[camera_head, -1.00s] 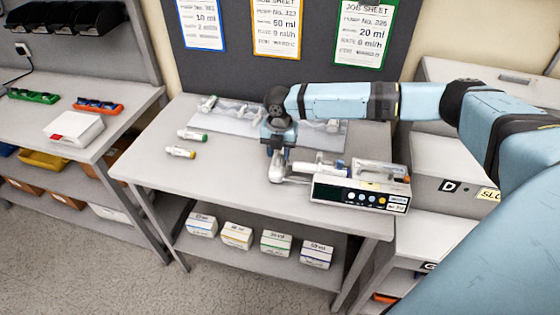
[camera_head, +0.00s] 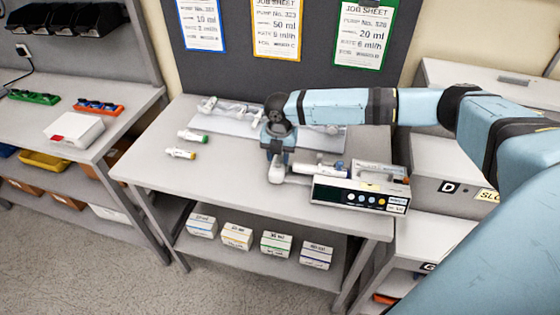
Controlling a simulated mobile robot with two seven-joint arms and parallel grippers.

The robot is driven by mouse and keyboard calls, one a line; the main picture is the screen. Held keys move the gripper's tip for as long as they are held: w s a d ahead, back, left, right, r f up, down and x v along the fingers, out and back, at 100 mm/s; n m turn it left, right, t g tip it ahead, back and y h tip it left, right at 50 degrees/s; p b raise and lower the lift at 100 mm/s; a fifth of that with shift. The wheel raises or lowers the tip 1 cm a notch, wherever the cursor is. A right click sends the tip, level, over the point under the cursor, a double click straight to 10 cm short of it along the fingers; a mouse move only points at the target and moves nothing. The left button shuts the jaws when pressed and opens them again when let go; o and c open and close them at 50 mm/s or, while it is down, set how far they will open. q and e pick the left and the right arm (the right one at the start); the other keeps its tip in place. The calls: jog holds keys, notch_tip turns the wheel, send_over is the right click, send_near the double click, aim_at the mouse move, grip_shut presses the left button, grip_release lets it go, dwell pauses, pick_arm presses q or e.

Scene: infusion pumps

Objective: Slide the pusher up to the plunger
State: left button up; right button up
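The infusion pump (camera_head: 345,192) stands near the right front of the grey table, with a black front panel and coloured buttons. A white syringe (camera_head: 318,171) lies along its top. The white pusher (camera_head: 277,174) sticks out at the pump's left end. My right gripper (camera_head: 276,166) points down over the pusher, at the left end of the pump. Its fingers are small and partly hidden, so I cannot tell whether they are closed on it. The plunger's end is too small to make out beside the gripper. My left gripper is not in view.
Two capped tubes, one green-capped (camera_head: 193,136) and one yellow-capped (camera_head: 181,153), lie on the left of the table (camera_head: 225,185). Several syringes lie on a pale mat (camera_head: 232,127) behind my gripper. The front left of the table is clear.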

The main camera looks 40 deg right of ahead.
dwell(0.3)
jog(key=shift+p, duration=0.55)
jog(key=shift+c, duration=0.4)
jog(key=c, duration=0.5)
jog(key=shift+o, duration=0.2)
jog(key=shift+s+d+p, duration=0.15)
jog(key=shift+p, duration=0.2)
jog(key=shift+s+d, duration=0.1)
jog(key=shift+d, duration=0.05)
jog(key=shift+s+d+p, duration=0.2)
jog(key=shift+p, duration=0.45)
jog(key=o, duration=0.5)
jog(key=shift+o, duration=0.2)
